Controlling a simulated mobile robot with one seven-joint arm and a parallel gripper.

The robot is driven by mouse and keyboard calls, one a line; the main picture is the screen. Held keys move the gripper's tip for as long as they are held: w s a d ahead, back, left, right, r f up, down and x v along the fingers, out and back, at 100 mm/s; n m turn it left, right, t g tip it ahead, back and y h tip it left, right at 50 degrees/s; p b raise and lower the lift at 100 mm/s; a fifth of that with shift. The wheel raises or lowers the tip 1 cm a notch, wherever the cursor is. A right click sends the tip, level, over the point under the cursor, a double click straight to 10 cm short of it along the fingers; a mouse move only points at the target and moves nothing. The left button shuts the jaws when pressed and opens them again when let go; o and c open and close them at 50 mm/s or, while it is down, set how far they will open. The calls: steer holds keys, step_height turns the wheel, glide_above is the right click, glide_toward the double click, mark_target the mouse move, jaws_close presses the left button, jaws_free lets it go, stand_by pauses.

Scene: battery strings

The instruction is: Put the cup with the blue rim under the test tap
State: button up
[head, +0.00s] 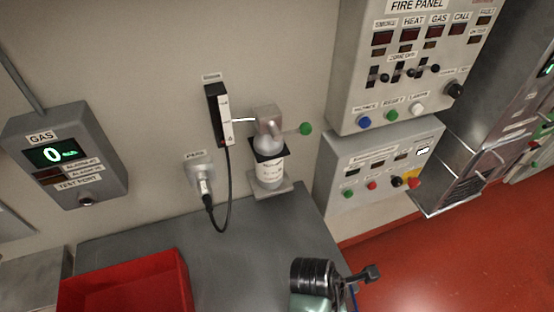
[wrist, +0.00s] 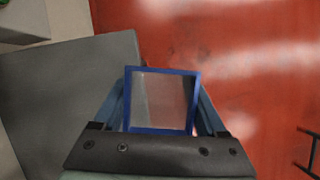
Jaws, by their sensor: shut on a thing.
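The cup with the blue rim (wrist: 162,130) is square and open towards the camera in the wrist view. My gripper (wrist: 162,105) is shut on it, with a blue-grey finger along each side. In the head view my gripper (head: 325,285) is at the bottom, by the grey bench's right edge; the cup is mostly hidden there. A grey wall fitting with a green knob (head: 306,128) looks like the test tap (head: 265,120). A clear, labelled bottle (head: 269,172) stands directly below it on a small ledge (head: 272,191).
A red bin (head: 128,290) sits on the grey bench (head: 235,262), whose middle is clear. A black cable (head: 229,190) hangs by the wall socket (head: 199,172). Control panels (head: 385,165) are right of the tap. Red floor (head: 450,265) lies beyond the bench.

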steer(key=w+d+m+g+b, duration=0.3)
steer(key=w+m, duration=0.1)
steer(key=m, duration=0.3)
steer(key=a+f+m+g+y+b, duration=0.1)
steer(key=a+f+m+y+b, duration=0.1)
steer(key=a+m, duration=0.4)
steer(key=s+a+f+m+g+y+b, duration=0.1)
steer(key=a+f+m+y+b, duration=0.1)
steer(key=a+m, duration=0.4)
steer(key=a, duration=0.5)
steer(key=shift+y+b, duration=0.3)
steer(key=shift+m, duration=0.3)
